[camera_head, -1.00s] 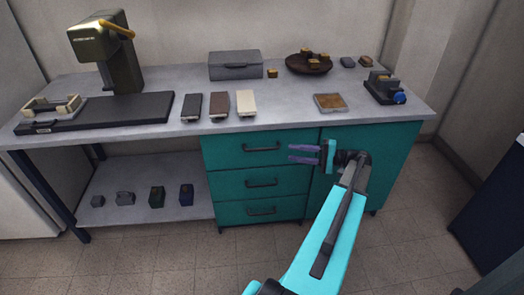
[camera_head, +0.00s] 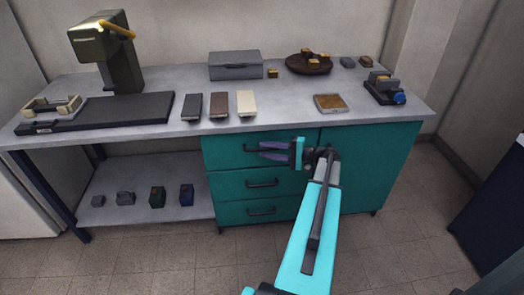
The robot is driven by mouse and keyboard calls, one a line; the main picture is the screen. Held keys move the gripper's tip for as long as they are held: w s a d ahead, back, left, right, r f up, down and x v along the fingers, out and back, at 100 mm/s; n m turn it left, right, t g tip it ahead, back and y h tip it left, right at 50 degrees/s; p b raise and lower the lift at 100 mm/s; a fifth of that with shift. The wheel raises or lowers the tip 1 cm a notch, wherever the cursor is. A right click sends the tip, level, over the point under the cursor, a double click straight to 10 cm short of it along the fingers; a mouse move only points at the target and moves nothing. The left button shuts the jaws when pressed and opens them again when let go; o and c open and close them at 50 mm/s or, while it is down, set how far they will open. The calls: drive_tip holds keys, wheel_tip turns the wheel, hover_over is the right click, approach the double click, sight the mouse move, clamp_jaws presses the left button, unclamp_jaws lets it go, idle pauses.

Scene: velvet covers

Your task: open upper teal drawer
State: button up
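The upper teal drawer (camera_head: 226,150) is the top of three stacked drawers under the right part of the bench. It looks closed, flush with the drawers below. Its dark bar handle (camera_head: 250,148) is partly hidden behind my gripper's fingers. My gripper (camera_head: 262,150) points left, with its two purple fingers apart and a gap showing between them. The fingertips overlap the right part of the handle in the picture. I cannot tell whether they touch it or stand in front of it.
The middle drawer (camera_head: 228,186) and lower drawer (camera_head: 228,212) look closed. A teal cupboard door (camera_head: 375,165) is to the right. The grey benchtop (camera_head: 285,112) carries several blocks, a press (camera_head: 122,65) and a grey box (camera_head: 235,65). The floor in front is clear.

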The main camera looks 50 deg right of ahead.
drive_tip(key=shift+x, duration=1)
drive_tip(key=shift+c, duration=0.2)
clamp_jaws()
drive_tip(key=shift+a, duration=0.2)
drive_tip(key=shift+s, duration=0.1)
